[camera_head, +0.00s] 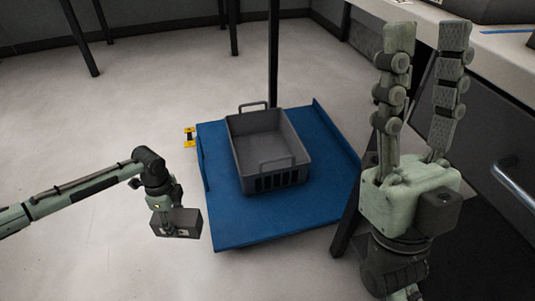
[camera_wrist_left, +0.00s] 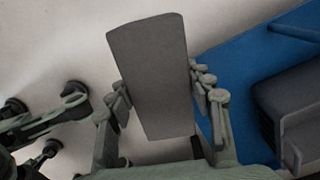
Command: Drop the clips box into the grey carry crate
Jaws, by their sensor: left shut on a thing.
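The clips box (camera_head: 185,220) is a dark grey box held in my left gripper (camera_head: 165,208), left of the blue platform's near corner. In the left wrist view the box (camera_wrist_left: 150,70) sits between the two fingers, its plain grey face towards the camera. The grey carry crate (camera_head: 276,179) stands on the blue platform, up and right of the box; it looks empty and has a handle at each end. Part of the crate also shows at the right of the left wrist view (camera_wrist_left: 285,95). My right gripper (camera_head: 428,45) is open and empty, fingers up, right of the crate.
The blue platform (camera_head: 232,228) has bare space around the crate and a raised edge on its right. A dark post (camera_head: 273,50) rises behind the crate. A pale worktop (camera_head: 490,50) lies at the right. The pale floor is open at the left.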

